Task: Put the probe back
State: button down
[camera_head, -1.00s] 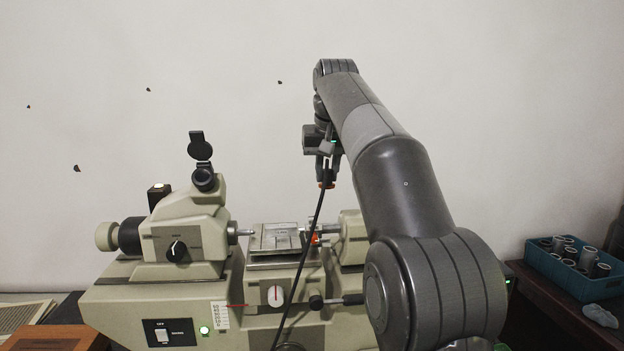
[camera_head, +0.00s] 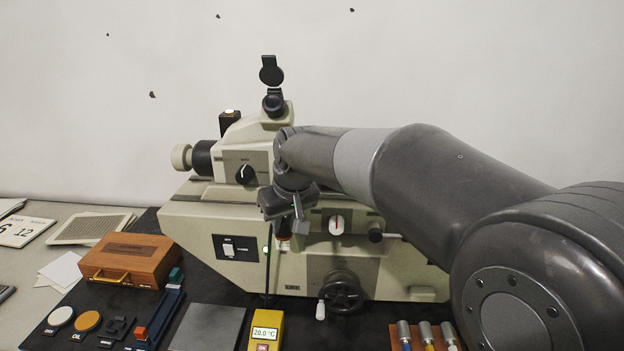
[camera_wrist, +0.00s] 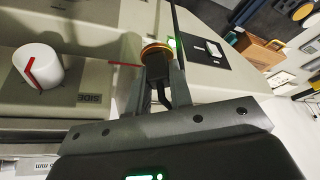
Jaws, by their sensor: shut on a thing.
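My gripper (camera_head: 284,226) is in front of the measuring machine in the head view, pointing down. In the wrist view my gripper (camera_wrist: 156,78) is shut on the probe (camera_wrist: 156,56), a dark body with a copper-orange ring at its end. The probe's end (camera_head: 283,243) shows small below my fingers in the head view. A black cable (camera_head: 267,270) hangs from it down toward the yellow meter (camera_head: 265,330), which reads 20.0 °C. I cannot make out a holder for the probe.
The machine (camera_head: 195,222) stands behind my gripper, its handwheel (camera_head: 343,291) to the right. A wooden box (camera_head: 130,258), a grey plate (camera_head: 208,328) and coloured-handled tools (camera_head: 425,335) lie on the dark bench mat. A white knob (camera_wrist: 38,65) shows in the wrist view.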

jog(key=shift+m, duration=0.5)
jog(key=shift+s+a+f, duration=0.65)
jog(key=shift+a+f, duration=0.05)
jog(key=shift+f, duration=2.8)
jog(key=shift+s+a+f, duration=0.7)
jog(key=shift+a+f, duration=0.05)
jog(key=shift+f, duration=2.8)
jog(key=shift+s+a+f, duration=0.65)
jog(key=shift+a+f, duration=0.05)
jog(key=shift+f, duration=2.8)
jog(key=shift+f, duration=0.4)
jog(key=c, duration=1.2)
grip_release()
notch_tip(320, 180, up, 9)
jog(key=shift+f, duration=0.2)
